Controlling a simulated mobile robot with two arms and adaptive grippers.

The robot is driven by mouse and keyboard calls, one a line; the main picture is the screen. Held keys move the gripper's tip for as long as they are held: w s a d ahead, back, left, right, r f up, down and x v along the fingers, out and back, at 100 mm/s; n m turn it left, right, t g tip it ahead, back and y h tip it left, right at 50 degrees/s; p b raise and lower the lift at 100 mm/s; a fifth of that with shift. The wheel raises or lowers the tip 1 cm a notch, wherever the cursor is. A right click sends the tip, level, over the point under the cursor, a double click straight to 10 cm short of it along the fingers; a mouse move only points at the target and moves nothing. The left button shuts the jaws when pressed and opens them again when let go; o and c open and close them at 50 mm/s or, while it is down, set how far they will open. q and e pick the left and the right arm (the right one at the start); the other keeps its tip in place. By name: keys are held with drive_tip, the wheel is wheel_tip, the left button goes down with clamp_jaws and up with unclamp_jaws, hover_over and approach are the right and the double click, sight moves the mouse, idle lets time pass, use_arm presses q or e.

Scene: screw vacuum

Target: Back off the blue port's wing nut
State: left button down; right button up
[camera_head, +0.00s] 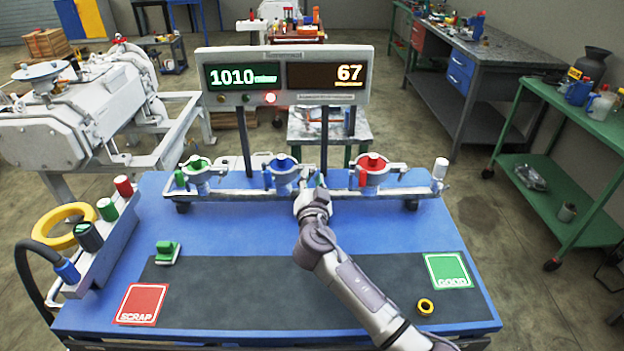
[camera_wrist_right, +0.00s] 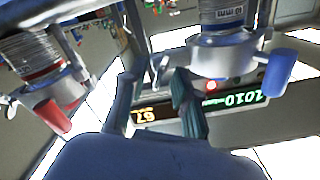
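The blue port (camera_head: 283,170) is the middle one of three on the rail at the back of the blue bench. It also shows at the upper right of the right wrist view, with a grey clamp (camera_wrist_right: 222,58) and a blue tab (camera_wrist_right: 278,72); I cannot tell whether this tab is the wing nut. My right gripper (camera_head: 314,186) is just right of the blue port, between it and the red port. In the wrist view its fingers (camera_wrist_right: 157,100) stand apart. Grey metal shows beyond the gap; I cannot tell whether they touch it. My left gripper is not in view.
The red port (camera_head: 372,168) is close on the right, the green port (camera_head: 199,174) on the left. A display (camera_head: 284,76) reading 1010 and 67 stands behind.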

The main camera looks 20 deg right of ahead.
clamp_jaws()
